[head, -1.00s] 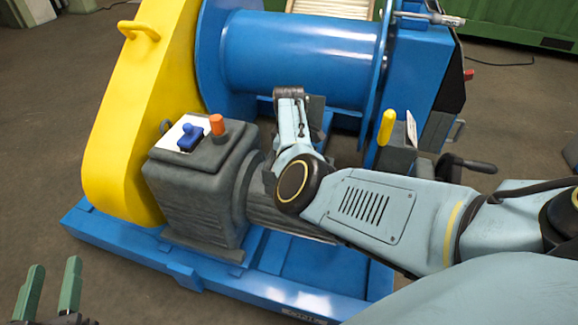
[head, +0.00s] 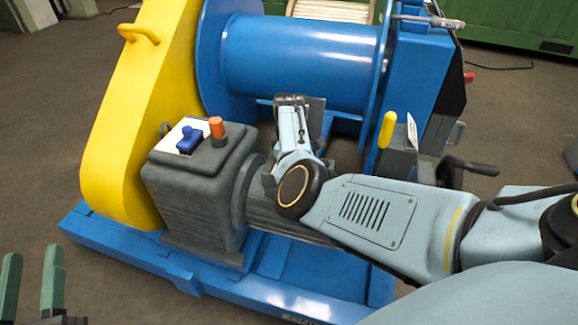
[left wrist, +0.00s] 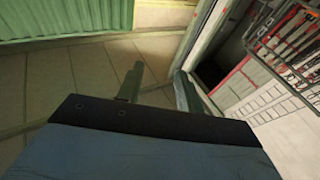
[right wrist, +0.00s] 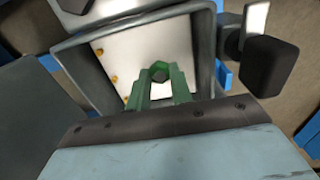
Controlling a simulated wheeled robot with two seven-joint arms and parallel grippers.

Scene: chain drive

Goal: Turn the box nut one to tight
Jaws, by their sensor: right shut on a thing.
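My left gripper (head: 32,285) is open and empty at the bottom left of the head view. Its parted fingers also show in the left wrist view (left wrist: 160,90).
A blue winch drum (head: 300,50), a yellow guard (head: 135,110) and a grey motor (head: 195,195) stand on a blue base frame (head: 130,250). A yellow-handled lever (head: 387,129) is right of my wrist. Bare floor (head: 40,130) lies at left.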

